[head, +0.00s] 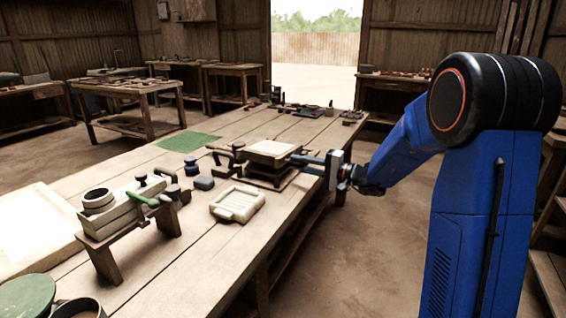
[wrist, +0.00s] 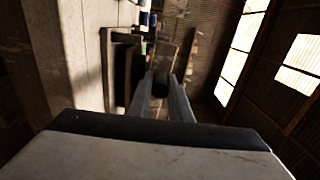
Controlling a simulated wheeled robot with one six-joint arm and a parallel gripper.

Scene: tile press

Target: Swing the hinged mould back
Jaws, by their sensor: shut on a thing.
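The hinged mould (head: 272,148) is a pale square slab in a wooden frame, lying roughly flat over a dark wooden press base (head: 268,181) on the long bench. My gripper (head: 298,160) reaches in from the right, its fingers at the mould's right edge. In the wrist view my gripper (wrist: 163,78) has two grey fingers on either side of a small dark round part (wrist: 160,90), seemingly the mould's handle. The gripper is shut on it. The fingers hide part of it, and the hinge cannot be made out.
A pale ribbed tray (head: 238,203) lies in front of the press. Small dark blocks (head: 204,183) and a wooden stand (head: 125,212) with a ring and green-handled tools are to the left. A green mat (head: 188,141) lies behind. The bench's right edge is under my arm.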

